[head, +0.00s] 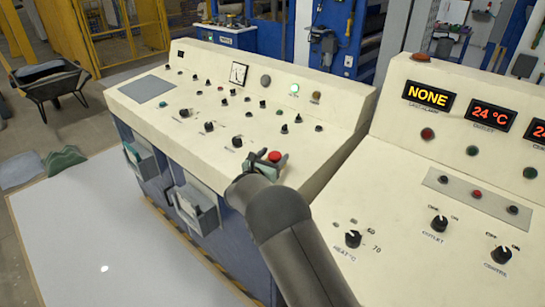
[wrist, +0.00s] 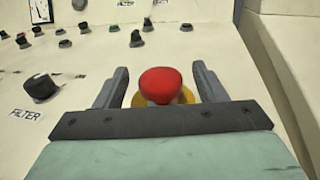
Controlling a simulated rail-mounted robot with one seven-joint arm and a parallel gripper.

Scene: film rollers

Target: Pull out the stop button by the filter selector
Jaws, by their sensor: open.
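The red stop button (wrist: 161,84) is a rounded mushroom cap on a yellow ring, in the lower middle of the wrist view. In the head view the red cap (head: 274,157) shows at the near right part of the left console. My gripper (wrist: 161,88) is open, with one finger on each side of the cap and a visible gap on both sides. In the head view my gripper (head: 268,163) is at the button, partly hidden by my arm. The black filter selector knob (wrist: 40,87), with a FILTER label below it, is to the left of the gripper.
The left console's sloped panel (head: 225,150) carries several other knobs and buttons. A raised side wall (wrist: 275,75) is close on the right in the wrist view. The right console (head: 390,180) has red and orange displays. A wheelbarrow (head: 52,82) stands far left.

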